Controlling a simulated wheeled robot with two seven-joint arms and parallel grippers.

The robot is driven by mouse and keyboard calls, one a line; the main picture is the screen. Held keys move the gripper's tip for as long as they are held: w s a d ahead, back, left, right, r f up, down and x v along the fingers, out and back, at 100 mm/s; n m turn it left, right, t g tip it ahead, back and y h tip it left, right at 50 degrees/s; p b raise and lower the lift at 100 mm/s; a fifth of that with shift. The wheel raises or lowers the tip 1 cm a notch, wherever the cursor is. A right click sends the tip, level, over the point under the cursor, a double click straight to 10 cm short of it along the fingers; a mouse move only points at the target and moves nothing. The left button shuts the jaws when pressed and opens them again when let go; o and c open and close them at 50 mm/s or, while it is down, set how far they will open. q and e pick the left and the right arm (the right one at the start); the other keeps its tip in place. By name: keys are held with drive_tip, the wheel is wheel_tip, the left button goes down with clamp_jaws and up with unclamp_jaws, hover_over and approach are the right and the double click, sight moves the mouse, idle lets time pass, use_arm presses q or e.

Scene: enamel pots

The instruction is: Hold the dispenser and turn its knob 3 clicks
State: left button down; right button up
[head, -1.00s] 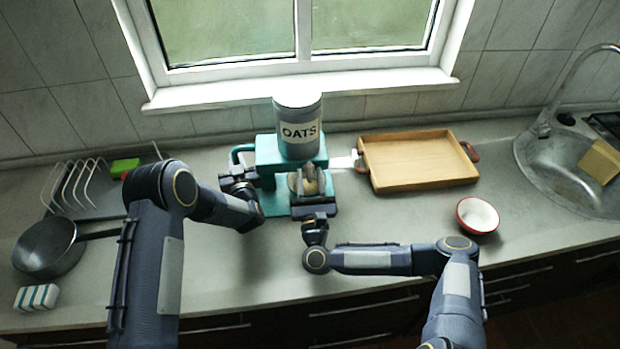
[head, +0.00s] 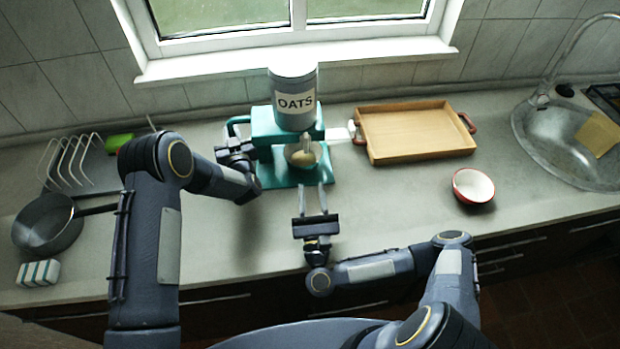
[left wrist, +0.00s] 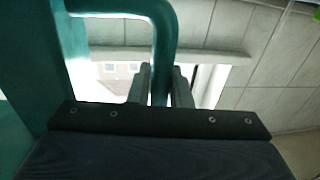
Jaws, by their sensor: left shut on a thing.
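The teal dispenser (head: 264,122) stands on the counter below the window, with a grey canister (head: 292,88) labelled OATS on top. At its front is a pale knob-like part (head: 306,147) above a round, bowl-like shape; which part is the knob is hard to tell. My left gripper (head: 236,147) is shut on the dispenser's teal side handle (head: 233,123). In the left wrist view, the handle (left wrist: 163,45) runs between the two fingers (left wrist: 160,80). My right gripper (head: 312,189) is open and empty, in front of the dispenser's base and apart from the knob-like part.
A wooden tray (head: 415,152) with red handles lies right of the dispenser. A red-and-white bowl (head: 473,186) is near the counter's front, and the sink (head: 545,135) is far right. A dish rack (head: 72,165), pan (head: 43,225) and striped sponge (head: 38,272) are left.

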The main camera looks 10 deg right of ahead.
idle(0.4)
use_arm(q)
drive_tip(key=c, duration=1.3)
unclamp_jaws()
drive_tip(key=shift+o, duration=0.2)
drive_tip(key=shift+s, duration=0.1)
drive_tip(key=s+d, duration=0.2)
drive_tip(key=s, duration=1)
wheel_tip(320, 180, up, 6)
drive_tip(key=shift+w, duration=0.15)
drive_tip(key=shift+a, duration=0.1)
